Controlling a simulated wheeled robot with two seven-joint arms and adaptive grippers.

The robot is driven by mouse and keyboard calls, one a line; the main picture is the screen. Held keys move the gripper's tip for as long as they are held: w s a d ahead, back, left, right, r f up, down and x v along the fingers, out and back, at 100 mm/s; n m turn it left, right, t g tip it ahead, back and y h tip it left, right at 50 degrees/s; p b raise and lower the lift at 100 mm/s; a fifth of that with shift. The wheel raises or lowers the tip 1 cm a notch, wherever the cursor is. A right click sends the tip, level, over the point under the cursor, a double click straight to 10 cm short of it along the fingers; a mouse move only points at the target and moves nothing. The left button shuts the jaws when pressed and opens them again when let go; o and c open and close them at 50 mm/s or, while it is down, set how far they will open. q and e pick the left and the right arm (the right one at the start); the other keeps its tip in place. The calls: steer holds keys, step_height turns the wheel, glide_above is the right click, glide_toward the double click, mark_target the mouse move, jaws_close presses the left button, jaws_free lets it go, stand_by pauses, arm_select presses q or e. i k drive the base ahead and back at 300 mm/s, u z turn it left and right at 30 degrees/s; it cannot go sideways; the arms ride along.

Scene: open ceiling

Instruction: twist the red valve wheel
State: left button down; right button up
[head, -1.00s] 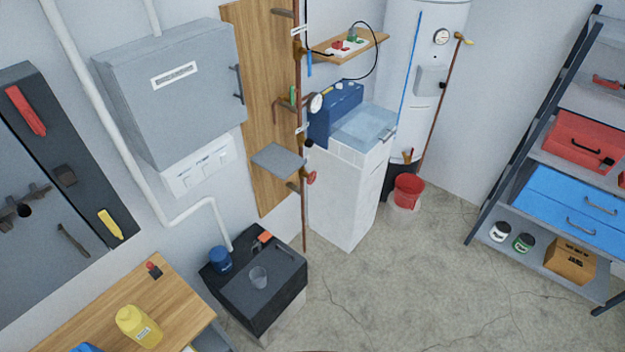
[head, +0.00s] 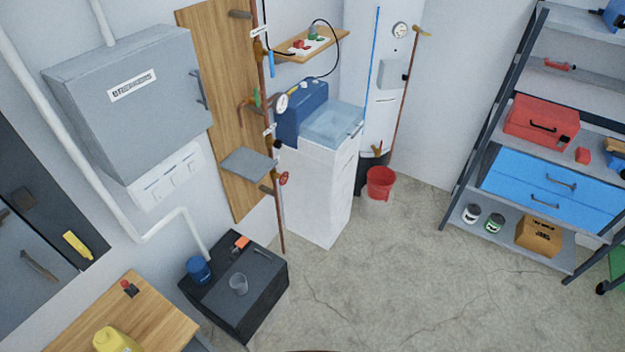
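The red valve wheel (head: 284,178) is small and sits low on the copper pipe (head: 277,215), in front of the white cabinet's left side. It is just right of and below a small grey shelf (head: 246,164) mounted by the wooden board (head: 222,115). Higher on the same pipe are a round gauge (head: 281,102), a green-handled valve (head: 256,96) and a blue lever (head: 270,65). Neither of my grippers shows in the head view.
A black box (head: 262,295) with a blue can and a clear cup stands below the pipe. A wooden bench (head: 155,315) is at the lower left. A red bucket (head: 381,183) stands by the white tank (head: 383,95). A shelving rack (head: 487,120) is at the right. The middle floor (head: 400,270) is clear.

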mark_target(284, 178)
steer(key=z, duration=0.95)
steer(key=i, duration=1.25)
steer(key=u, duration=2)
